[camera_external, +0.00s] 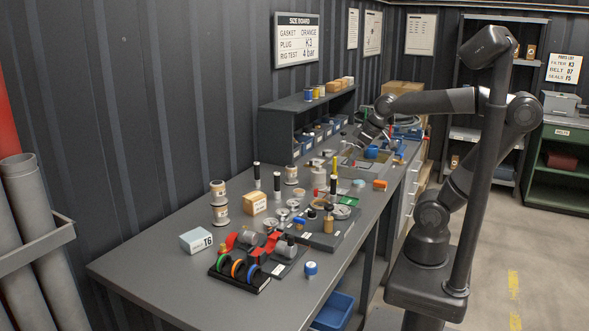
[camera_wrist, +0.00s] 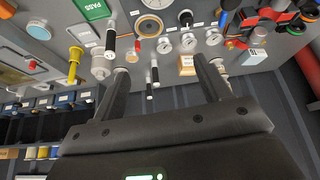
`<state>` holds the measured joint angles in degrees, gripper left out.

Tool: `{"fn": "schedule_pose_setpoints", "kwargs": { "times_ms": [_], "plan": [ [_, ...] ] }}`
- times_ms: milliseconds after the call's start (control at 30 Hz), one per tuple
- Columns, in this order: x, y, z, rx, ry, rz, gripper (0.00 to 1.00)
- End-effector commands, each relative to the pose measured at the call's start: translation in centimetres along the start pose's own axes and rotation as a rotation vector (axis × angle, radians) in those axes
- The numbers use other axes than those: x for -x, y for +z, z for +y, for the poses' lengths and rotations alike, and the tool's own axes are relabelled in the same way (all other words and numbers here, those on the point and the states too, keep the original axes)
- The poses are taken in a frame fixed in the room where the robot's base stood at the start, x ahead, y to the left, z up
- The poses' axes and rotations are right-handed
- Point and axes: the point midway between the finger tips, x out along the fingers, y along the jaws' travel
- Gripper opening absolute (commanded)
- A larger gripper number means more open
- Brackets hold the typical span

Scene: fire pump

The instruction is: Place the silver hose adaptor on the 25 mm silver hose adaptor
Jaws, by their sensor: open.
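My gripper (camera_external: 368,131) is open and empty, held above the far part of the grey bench. In the wrist view its two fingers (camera_wrist: 160,65) are wide apart with nothing between them. Several small round silver pieces lie on the bench, among them one in the external view (camera_external: 282,214).
A shelf unit (camera_external: 283,125) stands at the wall. The bench's near left end is clear.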

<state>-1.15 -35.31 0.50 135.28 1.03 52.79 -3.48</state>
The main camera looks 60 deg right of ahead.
Motion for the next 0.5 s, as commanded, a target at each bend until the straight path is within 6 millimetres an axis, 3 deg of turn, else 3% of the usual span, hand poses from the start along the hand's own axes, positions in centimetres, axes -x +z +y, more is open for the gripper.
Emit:
{"fn": "schedule_pose_setpoints", "kwargs": {
  "times_ms": [100, 200, 500],
  "plan": [
    [-0.3, 3.3, 0.5, -0.044, 0.014, 0.012, 0.70],
    [-0.6, 4.8, 0.7, -0.066, 0.021, 0.015, 0.70],
    [-0.8, 5.5, 0.8, -0.078, 0.023, 0.016, 0.70]
  ]
}}
